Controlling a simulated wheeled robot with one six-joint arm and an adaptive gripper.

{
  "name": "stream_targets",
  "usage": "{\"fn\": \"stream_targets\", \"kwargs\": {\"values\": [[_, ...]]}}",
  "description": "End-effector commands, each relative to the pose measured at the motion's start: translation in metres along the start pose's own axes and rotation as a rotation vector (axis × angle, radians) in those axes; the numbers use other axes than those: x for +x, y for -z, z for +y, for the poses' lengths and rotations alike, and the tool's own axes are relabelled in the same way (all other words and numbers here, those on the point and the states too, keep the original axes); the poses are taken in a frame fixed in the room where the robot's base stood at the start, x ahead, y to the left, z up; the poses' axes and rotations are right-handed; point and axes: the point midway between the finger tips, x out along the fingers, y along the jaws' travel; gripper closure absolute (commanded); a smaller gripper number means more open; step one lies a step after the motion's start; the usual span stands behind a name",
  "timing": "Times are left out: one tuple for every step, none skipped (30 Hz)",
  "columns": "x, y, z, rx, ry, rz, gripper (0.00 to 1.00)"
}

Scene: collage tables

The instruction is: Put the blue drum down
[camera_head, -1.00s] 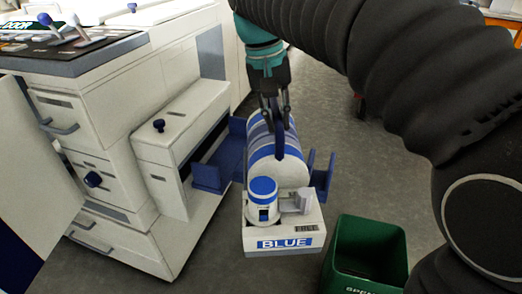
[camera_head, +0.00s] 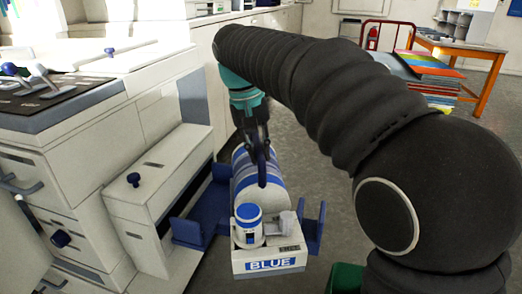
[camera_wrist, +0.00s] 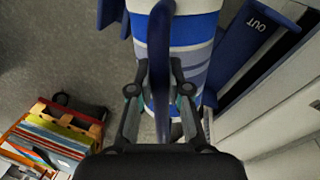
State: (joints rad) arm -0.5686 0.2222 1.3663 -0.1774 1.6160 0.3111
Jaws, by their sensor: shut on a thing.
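The blue drum (camera_head: 272,196) is a cylinder with blue and white bands and a dark blue handle arching over it. Its front end carries a white block (camera_head: 268,259) labelled BLUE, with a small blue-capped canister on top. My gripper (camera_head: 258,152) reaches down from above and is shut on the handle. The wrist view shows the fingers (camera_wrist: 160,95) on either side of the handle (camera_wrist: 160,65), with the banded drum (camera_wrist: 200,30) beyond. Blue brackets flank the drum, a left one (camera_head: 188,232) and a right one (camera_head: 313,232). I cannot tell whether the drum rests on anything.
A white machine (camera_head: 160,205) with levers and drawers stands close on the left. A blue plate marked OUT (camera_wrist: 245,45) shows beside the drum in the wrist view. A green bin (camera_head: 345,280) is at the bottom edge.

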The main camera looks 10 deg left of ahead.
Motion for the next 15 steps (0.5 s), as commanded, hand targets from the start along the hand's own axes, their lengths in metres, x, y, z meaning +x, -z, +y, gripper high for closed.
{"fn": "stream_targets", "kwargs": {"values": [[0.003, 0.008, 0.000, 0.002, 0.000, 0.001, 1.00], [0.005, 0.012, 0.000, 0.001, 0.000, 0.002, 1.00], [0.008, 0.017, -0.001, 0.001, 0.000, 0.002, 1.00], [0.009, 0.020, -0.002, 0.001, 0.000, 0.003, 1.00], [0.011, 0.022, -0.002, 0.001, 0.000, 0.003, 1.00], [0.012, 0.025, -0.002, 0.001, 0.001, 0.003, 1.00], [0.013, 0.027, -0.003, 0.001, 0.001, 0.003, 1.00], [0.014, 0.028, -0.003, 0.001, 0.001, 0.004, 1.00], [0.015, 0.030, -0.003, 0.001, 0.001, 0.004, 1.00], [0.015, 0.030, -0.003, 0.001, 0.001, 0.004, 1.00], [0.016, 0.030, -0.003, 0.001, 0.001, 0.004, 1.00], [0.017, 0.031, -0.003, 0.001, 0.001, 0.004, 1.00], [0.018, 0.031, -0.004, 0.001, 0.001, 0.004, 1.00], [0.020, 0.031, -0.004, 0.001, 0.000, 0.003, 1.00], [0.024, 0.030, -0.004, 0.000, 0.000, 0.003, 1.00]]}}
